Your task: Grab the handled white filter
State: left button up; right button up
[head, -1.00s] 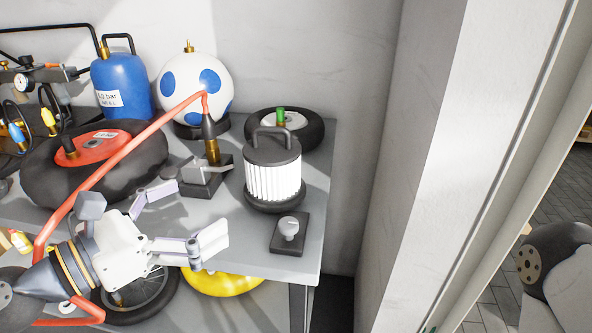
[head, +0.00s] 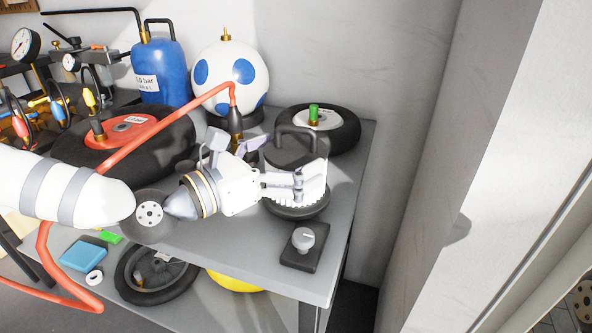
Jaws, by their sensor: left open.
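The handled white filter (head: 294,152) stands upright on the grey bench, with a dark lid and an arched dark handle on top. Its white pleated side is largely hidden behind my gripper, and its dark round base shows below. My left gripper (head: 288,166) is open, in front and to the left of the filter. One finger lies across the view of the pleated side and the other is at the lid's left. I cannot tell whether either touches it. My right gripper is not in view.
A dark block with a grey knob (head: 303,244) sits in front of the filter near the bench edge. A wall bounds the right side.

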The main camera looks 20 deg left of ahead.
pick_arm(q)
jog(key=shift+x, duration=0.85)
jog(key=shift+r, duration=0.1)
jog(key=c, duration=1.2)
jog(key=shift+s+r, duration=0.1)
jog(key=shift+c, duration=0.6)
